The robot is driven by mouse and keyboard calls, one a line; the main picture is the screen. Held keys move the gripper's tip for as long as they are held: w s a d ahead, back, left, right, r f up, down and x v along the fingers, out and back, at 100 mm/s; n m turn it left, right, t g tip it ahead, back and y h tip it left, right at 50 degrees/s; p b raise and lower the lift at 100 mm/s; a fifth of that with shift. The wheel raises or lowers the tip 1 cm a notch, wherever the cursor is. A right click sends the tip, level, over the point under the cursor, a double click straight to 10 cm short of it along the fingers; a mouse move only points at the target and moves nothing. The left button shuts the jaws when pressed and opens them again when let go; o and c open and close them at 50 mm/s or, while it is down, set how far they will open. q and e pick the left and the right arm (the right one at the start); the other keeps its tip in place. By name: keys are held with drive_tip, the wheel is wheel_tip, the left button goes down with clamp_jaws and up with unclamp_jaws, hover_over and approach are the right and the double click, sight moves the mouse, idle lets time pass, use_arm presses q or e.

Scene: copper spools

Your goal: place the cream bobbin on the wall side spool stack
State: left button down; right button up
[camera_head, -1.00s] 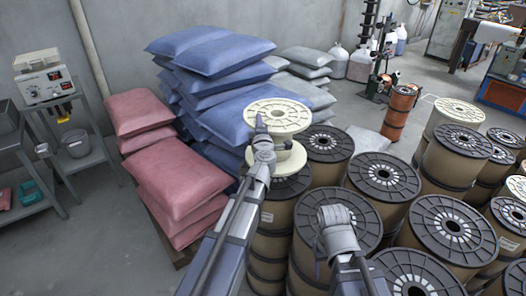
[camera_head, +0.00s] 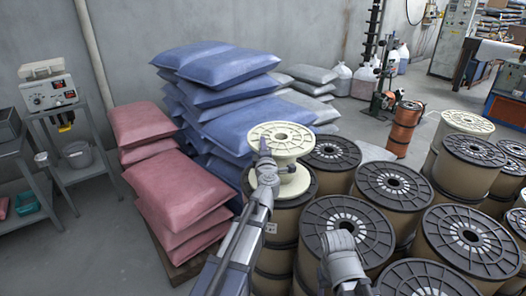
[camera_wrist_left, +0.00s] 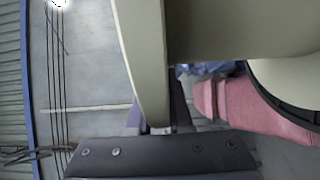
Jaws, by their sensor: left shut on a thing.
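The cream bobbin (camera_head: 285,150) is upright in the head view, with its round top flange above a lower flange. My left gripper (camera_head: 264,157) is shut on the near rim of its top flange. In the left wrist view the cream flange (camera_wrist_left: 146,60) stands edge-on, close to the camera, between the fingers. The bobbin is over the wall-side spool stack (camera_head: 270,258), a tan column beside the bags. The bobbin covers most of its dark top, and I cannot tell whether they touch. My right arm shows at the lower middle; its fingertips are not clear.
Blue bags (camera_head: 215,75) and pink bags (camera_head: 185,190) are piled to the left of the stack. Several tan spools with dark flanges (camera_head: 395,185) crowd the right. A copper-coloured spool (camera_head: 403,128) stands behind. Bare floor (camera_head: 110,245) shows at the lower left.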

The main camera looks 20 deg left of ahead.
use_arm(q)
drive_tip(key=shift+f, duration=0.15)
drive_tip(key=c, duration=0.8)
unclamp_jaws()
drive_tip(key=shift+r, duration=0.25)
drive_tip(key=v, duration=1.2)
